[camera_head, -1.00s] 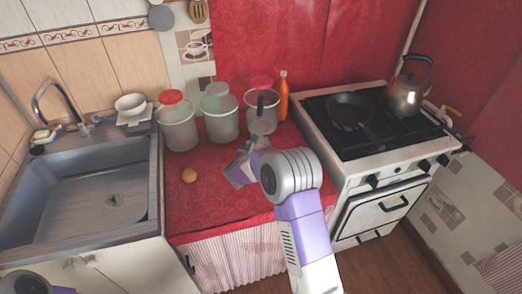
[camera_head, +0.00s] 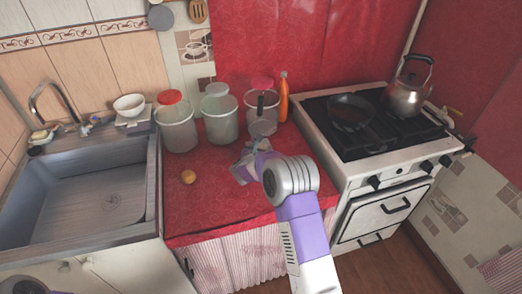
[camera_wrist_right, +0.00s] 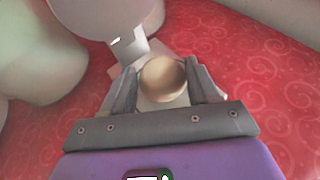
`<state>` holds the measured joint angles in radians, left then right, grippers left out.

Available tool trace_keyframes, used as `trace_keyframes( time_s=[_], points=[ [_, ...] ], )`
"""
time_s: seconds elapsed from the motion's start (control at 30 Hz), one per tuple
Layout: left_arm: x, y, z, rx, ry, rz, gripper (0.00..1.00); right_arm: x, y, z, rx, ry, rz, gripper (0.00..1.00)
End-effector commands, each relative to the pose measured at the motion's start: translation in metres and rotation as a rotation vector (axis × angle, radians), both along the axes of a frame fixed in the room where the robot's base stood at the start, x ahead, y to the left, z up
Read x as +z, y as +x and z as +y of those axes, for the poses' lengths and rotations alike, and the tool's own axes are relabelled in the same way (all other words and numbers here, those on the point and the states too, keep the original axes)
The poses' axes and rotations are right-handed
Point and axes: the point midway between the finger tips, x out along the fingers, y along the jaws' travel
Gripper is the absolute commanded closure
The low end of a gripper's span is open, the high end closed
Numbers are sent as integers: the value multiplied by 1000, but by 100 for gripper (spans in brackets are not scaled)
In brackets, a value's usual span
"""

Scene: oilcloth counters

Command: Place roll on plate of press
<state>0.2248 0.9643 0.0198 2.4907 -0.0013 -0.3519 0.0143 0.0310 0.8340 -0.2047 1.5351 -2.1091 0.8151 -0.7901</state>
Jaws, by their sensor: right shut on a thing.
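A round tan roll (camera_wrist_right: 162,80) is held between the two grey fingers of my right gripper (camera_wrist_right: 161,68) in the right wrist view. In the head view my right gripper (camera_head: 245,164) is over the red counter, and the roll in it is hidden or too small to make out. What looks like the press (camera_head: 263,128), with a pale round plate and an upright black handle, stands just beyond the gripper. A pale rounded part of it seems to show at the top of the wrist view. Another roll (camera_head: 188,177) lies on the cloth to the left. My left gripper is out of view.
Large lidded jars (camera_head: 177,130) (camera_head: 220,122) stand behind and left of the press. An orange bottle (camera_head: 283,100) is to its right. The stove (camera_head: 390,150) with pan and kettle is at right, the sink (camera_head: 90,195) at left. The front left cloth is free.

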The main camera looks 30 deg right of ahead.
Motion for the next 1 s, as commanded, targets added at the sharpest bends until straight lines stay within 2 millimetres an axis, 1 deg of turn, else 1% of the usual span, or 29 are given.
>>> trace_keyframes(
  time_s=[0.07,0.1,0.23,0.5,0.63,0.77,1.0],
  points=[
    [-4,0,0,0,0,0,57,-4,0,0,0,0,0,70],
    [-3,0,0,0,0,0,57,-3,0,0,0,1,1,36],
    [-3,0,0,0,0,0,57,-3,0,0,0,1,1,16],
    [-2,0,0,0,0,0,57,-2,0,0,0,1,1,15],
    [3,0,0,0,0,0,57,2,0,0,0,1,1,15],
    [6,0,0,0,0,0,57,9,-11,13,3,1,2,15],
    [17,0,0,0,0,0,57,30,-43,48,4,0,0,15]
  ],
)
